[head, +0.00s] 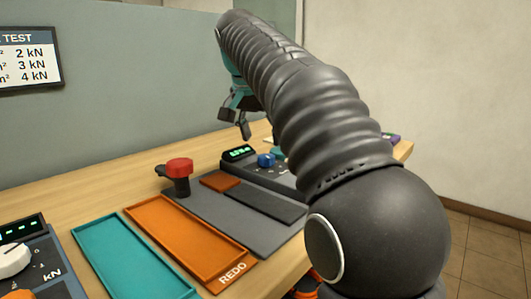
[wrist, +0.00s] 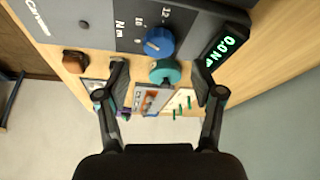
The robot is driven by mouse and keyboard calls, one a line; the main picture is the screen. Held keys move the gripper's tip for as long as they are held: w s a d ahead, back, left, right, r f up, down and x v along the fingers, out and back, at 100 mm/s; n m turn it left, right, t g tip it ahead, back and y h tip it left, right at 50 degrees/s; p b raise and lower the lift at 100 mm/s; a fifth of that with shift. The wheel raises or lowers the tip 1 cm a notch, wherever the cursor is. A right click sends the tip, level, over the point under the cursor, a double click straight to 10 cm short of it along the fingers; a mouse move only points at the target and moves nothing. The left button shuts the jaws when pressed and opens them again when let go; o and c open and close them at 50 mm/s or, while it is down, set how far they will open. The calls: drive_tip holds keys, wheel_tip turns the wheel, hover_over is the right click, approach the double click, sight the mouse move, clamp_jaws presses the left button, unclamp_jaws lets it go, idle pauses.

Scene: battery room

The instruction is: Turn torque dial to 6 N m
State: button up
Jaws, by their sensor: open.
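The blue torque dial (wrist: 158,42) sits on a dark torque panel (wrist: 100,22) with a scale marked 10, 12 and N m. A white pointer mark on the dial faces left, roughly toward the 10. The panel's green display (wrist: 220,49) appears upside down and seems to read 0.0. In the head view the dial (head: 266,160) and display (head: 238,153) show partly beside my arm. My gripper (wrist: 160,74) is open and empty. In the head view it (head: 234,122) hangs above and behind the panel, apart from the dial.
A teal round part (wrist: 165,71) shows just beyond the dial. A red-topped clamp (head: 180,168), a grey mat (head: 205,210), an orange REDO tray (head: 232,275) and a teal tray (head: 85,240) lie nearer. A kN unit with a white knob (head: 14,260) stands left.

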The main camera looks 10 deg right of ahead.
sight(266, 156)
drive_tip(key=x, duration=0.5)
drive_tip(key=shift+w+d+f, duration=0.1)
drive_tip(key=shift+f, duration=0.3)
drive_tip(key=c, duration=1.1)
